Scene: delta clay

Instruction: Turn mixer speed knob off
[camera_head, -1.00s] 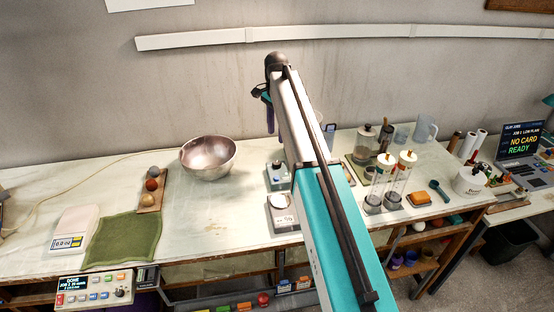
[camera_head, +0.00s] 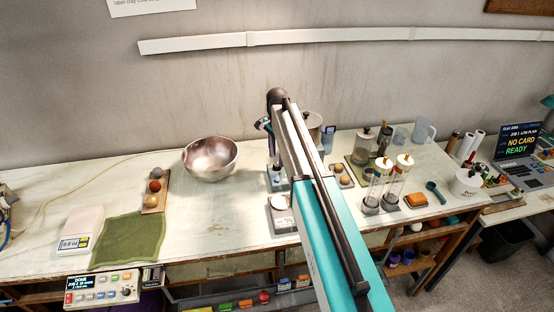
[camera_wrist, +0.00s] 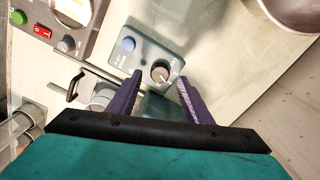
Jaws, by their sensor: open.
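In the wrist view, a grey-blue control box (camera_wrist: 150,42) carries a round knob (camera_wrist: 160,72) with a pale pointer and a blue button (camera_wrist: 128,43). My gripper (camera_wrist: 160,79) is open, its two purple fingers apart with the knob showing between their tips. Nothing is held. I cannot tell whether the fingers touch the box. In the head view, the box (camera_head: 277,179) is partly hidden behind my arm, and a purple finger of my gripper (camera_head: 271,142) shows at the arm's left.
Another panel (camera_wrist: 60,22) has a green button, red switch and dial. A metal bowl (camera_head: 209,158) stands left of the arm; a small scale (camera_head: 282,220) sits in front of the box. Clear tubes (camera_head: 386,186) stand at right. The bench (camera_head: 215,230) is bare left of the scale.

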